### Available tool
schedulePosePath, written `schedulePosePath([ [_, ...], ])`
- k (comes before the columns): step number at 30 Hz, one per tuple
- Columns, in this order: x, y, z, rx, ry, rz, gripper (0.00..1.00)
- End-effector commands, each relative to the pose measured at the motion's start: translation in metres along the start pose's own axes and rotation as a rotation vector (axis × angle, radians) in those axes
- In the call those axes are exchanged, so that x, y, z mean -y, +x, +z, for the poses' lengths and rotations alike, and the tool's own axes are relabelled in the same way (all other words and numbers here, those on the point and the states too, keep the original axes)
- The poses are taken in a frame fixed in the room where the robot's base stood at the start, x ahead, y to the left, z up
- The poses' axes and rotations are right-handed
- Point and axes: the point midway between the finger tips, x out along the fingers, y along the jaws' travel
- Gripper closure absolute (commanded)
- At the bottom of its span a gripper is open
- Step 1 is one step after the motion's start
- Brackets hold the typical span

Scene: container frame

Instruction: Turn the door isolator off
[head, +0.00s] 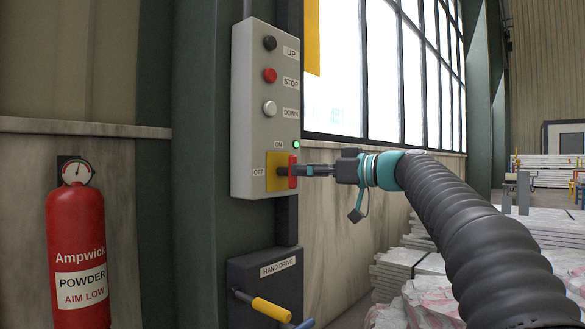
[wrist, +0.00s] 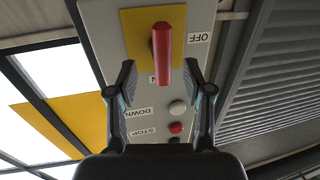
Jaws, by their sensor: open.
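The door isolator is a red handle (wrist: 163,48) on a yellow plate (wrist: 132,30) low on a grey control box. In the head view the handle (head: 292,172) stands upright, in line with the ON label (head: 278,145) above it. The OFF label (head: 258,172) is to its left. My gripper (head: 303,170) is at the handle from the right. In the wrist view my open gripper (wrist: 166,80) has one finger on each side of the handle's near end, with visible gaps. The handle partly hides the ON label there.
The grey box (head: 242,100) also carries a black UP button (head: 270,43), a red STOP button (head: 270,75), a white DOWN button (head: 270,108) and a lit green lamp (head: 296,144). A hand drive box (head: 262,275) is below. A fire extinguisher (head: 77,240) hangs at left.

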Motion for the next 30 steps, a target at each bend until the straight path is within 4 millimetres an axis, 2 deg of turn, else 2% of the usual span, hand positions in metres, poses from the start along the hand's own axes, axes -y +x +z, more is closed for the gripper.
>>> schedulePosePath([
  [3,0.001,0.019,-0.001,0.001,0.001,-0.003,0.49],
  [9,0.000,0.035,0.000,0.001,0.001,-0.001,0.49],
  [19,0.000,0.038,0.001,0.001,0.001,0.000,0.49],
  [20,0.000,0.038,0.000,0.001,0.001,0.000,0.52],
  [24,0.000,0.038,0.000,0.001,0.001,0.000,0.87],
  [26,0.000,0.038,0.000,0.001,0.001,0.000,1.00],
  [30,0.001,0.038,0.000,0.001,0.002,-0.001,1.00],
])
